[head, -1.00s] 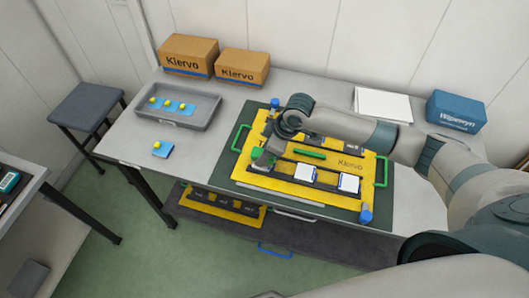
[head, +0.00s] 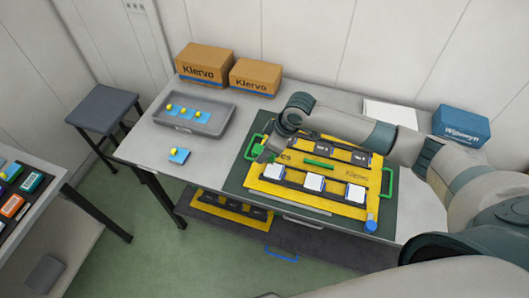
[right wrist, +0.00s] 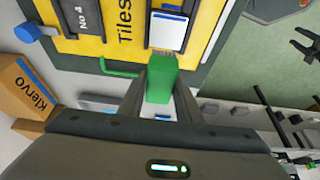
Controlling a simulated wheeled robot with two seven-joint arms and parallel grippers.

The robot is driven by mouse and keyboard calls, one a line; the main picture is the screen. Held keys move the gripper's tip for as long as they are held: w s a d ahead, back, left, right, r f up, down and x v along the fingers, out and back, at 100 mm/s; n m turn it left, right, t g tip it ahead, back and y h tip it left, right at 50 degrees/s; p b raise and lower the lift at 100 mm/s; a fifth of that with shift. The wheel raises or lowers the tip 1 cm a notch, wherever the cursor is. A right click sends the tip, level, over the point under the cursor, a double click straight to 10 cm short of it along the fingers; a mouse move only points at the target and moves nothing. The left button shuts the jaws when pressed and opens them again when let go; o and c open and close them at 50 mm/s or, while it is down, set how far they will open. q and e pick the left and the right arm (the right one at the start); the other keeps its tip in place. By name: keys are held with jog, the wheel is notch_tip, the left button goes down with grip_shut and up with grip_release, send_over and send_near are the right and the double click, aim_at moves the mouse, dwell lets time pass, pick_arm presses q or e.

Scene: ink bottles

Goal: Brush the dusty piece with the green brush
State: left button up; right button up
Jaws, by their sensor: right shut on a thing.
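My right gripper (head: 267,154) is shut on the green brush (right wrist: 161,82), above the left end of the yellow board (head: 328,201). In the right wrist view the brush sits between the two fingers (right wrist: 158,104). Its bristles point at a white tile (right wrist: 169,28) in a dark slot; I cannot tell whether they touch it. Dust is too small to make out, so I cannot tell which piece is dusty.
The board lies on a dark green mat (head: 388,226). Dark pieces (head: 358,158) sit in its back row, and a green bar (head: 318,163) lies mid-board. A grey tray (head: 222,122), a blue tile (head: 179,156), cartons (head: 205,67) and a blue box (head: 462,125) stand around it.

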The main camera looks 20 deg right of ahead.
jog(key=shift+w+r, duration=0.15)
jog(key=shift+r, duration=0.95)
jog(key=shift+s+r, duration=0.25)
pick_arm(q)
jog(key=shift+s+a, duration=0.35)
jog(key=shift+s, duration=0.3)
pick_arm(e)
jog(key=shift+w, duration=0.1)
pick_arm(q)
jog(key=shift+w, duration=0.15)
pick_arm(e)
jog(key=shift+w+f, duration=0.1)
pick_arm(q)
jog(key=shift+b, duration=0.4)
